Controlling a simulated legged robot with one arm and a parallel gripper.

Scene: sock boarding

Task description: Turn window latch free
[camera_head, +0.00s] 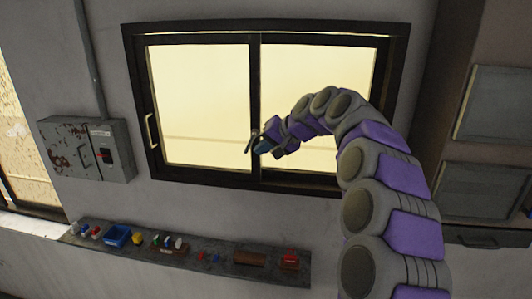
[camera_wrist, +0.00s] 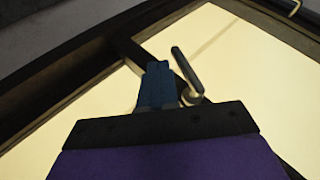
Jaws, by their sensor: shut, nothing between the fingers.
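The window (camera_head: 200,105) has a dark frame and two bright panes split by a centre post. The latch (camera_wrist: 187,72) is a dark lever on a pale round pivot, set near the centre post. In the head view the latch (camera_head: 250,143) is small, at the left side of the post. My gripper (camera_wrist: 158,70) is shut and empty, just left of the lever in the wrist view. The gap between fingers and lever looks small; I cannot tell whether they touch. In the head view my gripper (camera_head: 262,145) is at the post, partly covering the latch area.
A pale pull handle (camera_head: 152,131) is on the window's left edge. A grey electrical box (camera_head: 87,148) hangs left of it. A shelf (camera_head: 215,262) below holds a blue bin (camera_head: 117,236) and several small items. Cabinets (camera_head: 497,105) stand at right.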

